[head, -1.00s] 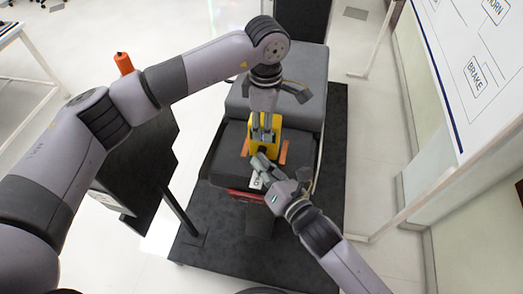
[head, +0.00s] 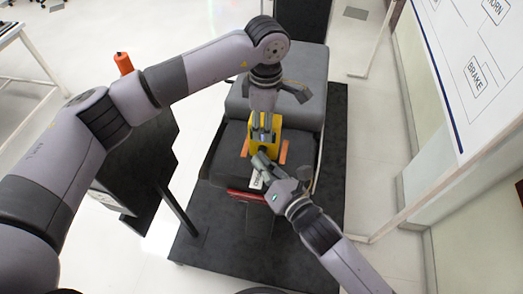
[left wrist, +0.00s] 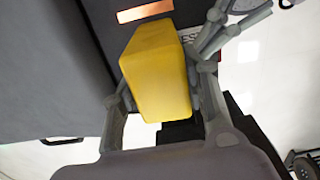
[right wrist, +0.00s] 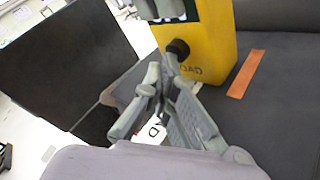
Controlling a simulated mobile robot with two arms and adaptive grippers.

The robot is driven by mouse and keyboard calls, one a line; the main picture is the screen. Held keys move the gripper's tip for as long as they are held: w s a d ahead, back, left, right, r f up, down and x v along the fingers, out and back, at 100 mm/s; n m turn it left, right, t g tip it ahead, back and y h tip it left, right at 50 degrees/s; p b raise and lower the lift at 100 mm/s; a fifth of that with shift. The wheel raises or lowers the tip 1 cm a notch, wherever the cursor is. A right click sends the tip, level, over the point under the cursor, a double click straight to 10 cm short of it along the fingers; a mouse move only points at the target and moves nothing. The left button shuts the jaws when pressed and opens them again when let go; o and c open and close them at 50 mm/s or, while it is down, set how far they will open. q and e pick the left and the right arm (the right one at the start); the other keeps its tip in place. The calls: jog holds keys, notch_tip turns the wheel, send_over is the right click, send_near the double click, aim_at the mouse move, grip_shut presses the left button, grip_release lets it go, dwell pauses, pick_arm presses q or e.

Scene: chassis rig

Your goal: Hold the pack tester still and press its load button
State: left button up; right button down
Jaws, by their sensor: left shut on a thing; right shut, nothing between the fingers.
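The pack tester is a yellow box (head: 256,139) standing on the dark grey seat-like surface, and it fills the middle of the left wrist view (left wrist: 157,70). My left gripper (head: 265,130) is shut on it from above, one finger on each side. In the right wrist view the tester (right wrist: 215,45) shows its front face, with a round black load button (right wrist: 178,48) above partly hidden "LOAD" lettering. My right gripper (right wrist: 162,75) is shut and empty. Its fingertips are at the button, just below it; whether they touch it I cannot tell.
Orange strips (right wrist: 246,74) lie on the grey surface (head: 228,150) beside the tester. A white lettered label (head: 257,180) is partly hidden under my right gripper. A dark panel (head: 140,165) on a post stands at left. A whiteboard (head: 465,60) stands at right.

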jog(key=shift+s+a, duration=0.15)
jog(key=shift+s, duration=0.7)
jog(key=shift+s, duration=0.1)
jog(key=s, duration=0.2)
jog(key=s+a, duration=0.1)
jog(key=s, duration=0.1)
jog(key=shift+s, duration=0.35)
pick_arm(q)
jog(key=o, duration=1.5)
jog(key=shift+c, duration=0.2)
jog(key=shift+r, duration=0.1)
